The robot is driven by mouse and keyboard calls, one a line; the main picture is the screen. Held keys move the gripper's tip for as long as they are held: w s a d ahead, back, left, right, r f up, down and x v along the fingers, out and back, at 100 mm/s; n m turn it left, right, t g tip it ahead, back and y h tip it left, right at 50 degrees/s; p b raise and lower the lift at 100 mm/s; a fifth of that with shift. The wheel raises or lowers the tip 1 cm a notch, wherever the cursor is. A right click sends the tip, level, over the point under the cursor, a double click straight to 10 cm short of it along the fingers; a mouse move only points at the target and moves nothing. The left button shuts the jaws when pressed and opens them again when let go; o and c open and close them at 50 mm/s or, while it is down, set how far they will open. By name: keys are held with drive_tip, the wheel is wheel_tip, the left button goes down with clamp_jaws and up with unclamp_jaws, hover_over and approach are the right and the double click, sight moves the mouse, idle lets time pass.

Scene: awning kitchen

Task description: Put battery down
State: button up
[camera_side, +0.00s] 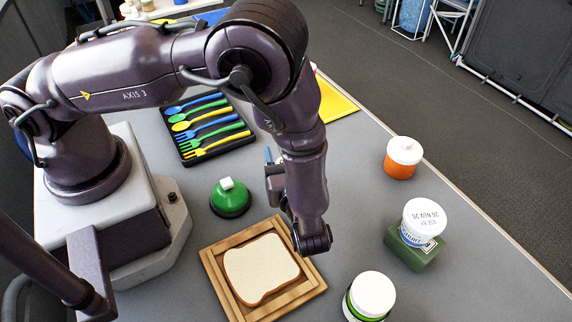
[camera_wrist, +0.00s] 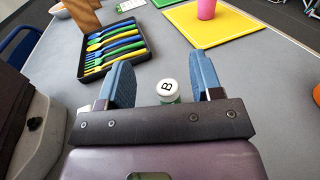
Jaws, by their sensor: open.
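A small upright cylinder with a white top marked "B" and a greenish body, which looks like the battery (camera_wrist: 168,88), shows in the wrist view. It stands between the two blue fingers of my gripper (camera_wrist: 163,85), with a visible gap to each side. My gripper is open and not closed on it. In the side view my gripper (camera_side: 270,157) is mostly hidden behind my own wrist, with only a bit of blue finger showing. The cylinder cannot be made out there.
A black cutlery tray (camera_side: 190,153) and yellow board (camera_side: 335,101) lie beyond. A green round item (camera_side: 230,199) and bread (camera_side: 262,268) on a wooden board (camera_side: 222,277) are near. Right stand an orange jar (camera_side: 401,165), a tub (camera_side: 424,216) on a green block (camera_side: 408,253), and a white-lidded jar (camera_side: 372,293).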

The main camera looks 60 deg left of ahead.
drive_tip(key=s+a+r+n+h, duration=0.2)
drive_tip(key=s+r+n+h, duration=0.1)
drive_tip(key=r+n+h, duration=0.2)
drive_tip(key=s+a+r+n+h, duration=0.2)
drive_tip(key=s+r+n+h, duration=0.2)
drive_tip(key=r+n, duration=0.5)
drive_tip(key=s+a+r+n+h, duration=0.2)
drive_tip(key=s+r+n+h, duration=0.2)
drive_tip(key=r+n+h, duration=0.3)
wheel_tip(320, 180, up, 6)
drive_tip(key=shift+s+a+f+n+h, duration=0.2)
drive_tip(key=shift+a+f+n+h, duration=0.15)
drive_tip(key=shift+h, duration=0.25)
